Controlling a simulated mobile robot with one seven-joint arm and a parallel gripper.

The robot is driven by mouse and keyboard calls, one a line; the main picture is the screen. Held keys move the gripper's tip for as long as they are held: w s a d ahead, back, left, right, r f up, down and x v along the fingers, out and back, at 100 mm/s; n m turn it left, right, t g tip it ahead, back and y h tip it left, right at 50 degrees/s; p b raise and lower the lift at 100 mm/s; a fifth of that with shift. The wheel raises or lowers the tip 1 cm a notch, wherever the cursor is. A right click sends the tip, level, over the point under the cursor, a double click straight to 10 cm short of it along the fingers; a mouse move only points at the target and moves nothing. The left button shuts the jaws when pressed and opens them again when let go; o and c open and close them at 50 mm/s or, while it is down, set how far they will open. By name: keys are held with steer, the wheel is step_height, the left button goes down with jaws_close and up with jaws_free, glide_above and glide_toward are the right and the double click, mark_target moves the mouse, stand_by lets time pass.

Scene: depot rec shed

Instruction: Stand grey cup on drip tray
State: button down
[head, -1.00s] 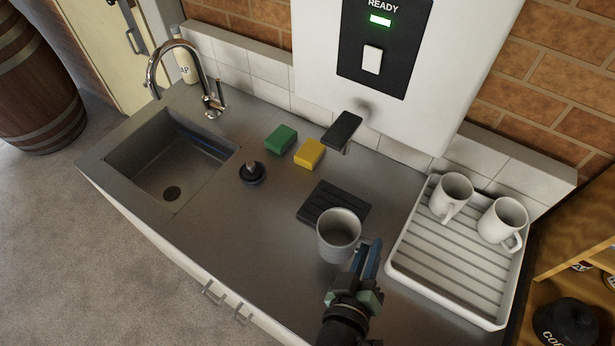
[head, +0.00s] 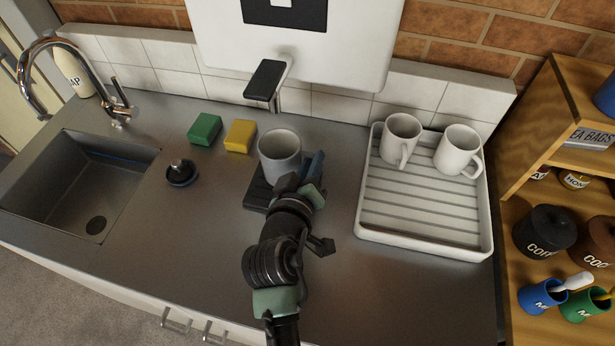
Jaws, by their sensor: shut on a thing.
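The grey cup (head: 279,152) is upright in my gripper (head: 302,178), which is shut on its near right side. The dark ribbed drip tray (head: 257,190) lies flat on the counter below the spout. The cup is over the tray's far part in the picture and hides much of it. My gripper and wrist cover the tray's right side. I cannot tell whether the cup's base touches the tray.
A white draining rack (head: 424,239) with two white mugs stands to the right. A green sponge (head: 204,129), a yellow sponge (head: 240,136) and a sink plug (head: 181,173) lie left. The front counter is clear.

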steer(key=shift+f, duration=2.05)
steer(key=shift+b, duration=0.3)
steer(key=c, duration=0.8)
jaws_free()
steer(key=shift+f, duration=0.15)
steer(key=b+v, duration=0.1)
steer(key=v, duration=1.1)
